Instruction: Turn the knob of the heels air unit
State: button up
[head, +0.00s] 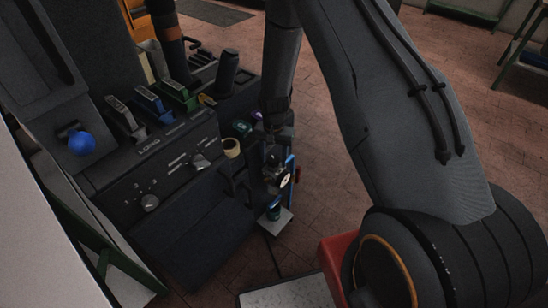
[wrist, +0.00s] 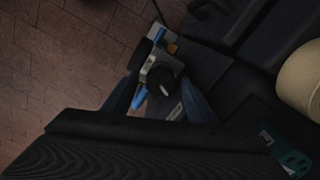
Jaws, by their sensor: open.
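The heels air unit is mounted at the right side of the dark machine, with a small round gauge (head: 285,180) and a blue-banded lower part (head: 274,211) in the head view. In the wrist view its black round knob (wrist: 165,79) sits on a pale grey body (wrist: 148,66) with blue parts. My gripper (wrist: 160,88) is open, with one dark bluish finger on each side of the knob. I cannot tell whether either finger touches it. In the head view my gripper (head: 277,158) points down at the top of the unit, and the knob is largely hidden there.
Brick floor is open to the right.

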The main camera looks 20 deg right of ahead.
jog(key=shift+r+p, duration=2.25)
jog(key=shift+r, duration=1.7)
jog(key=shift+r, duration=0.4)
notch_tip(320, 180, up, 8)
jog(key=n, duration=0.1)
send_over(274, 159)
jog(key=s, duration=0.3)
jog(key=s+d+r+n, duration=0.1)
jog(key=s+r+n, duration=0.4)
jog(key=s+r, duration=1.3)
jog(key=s, duration=0.4)
jog(key=shift+s+d, duration=0.2)
jog(key=shift+d, duration=0.2)
jog(key=shift+r, duration=0.1)
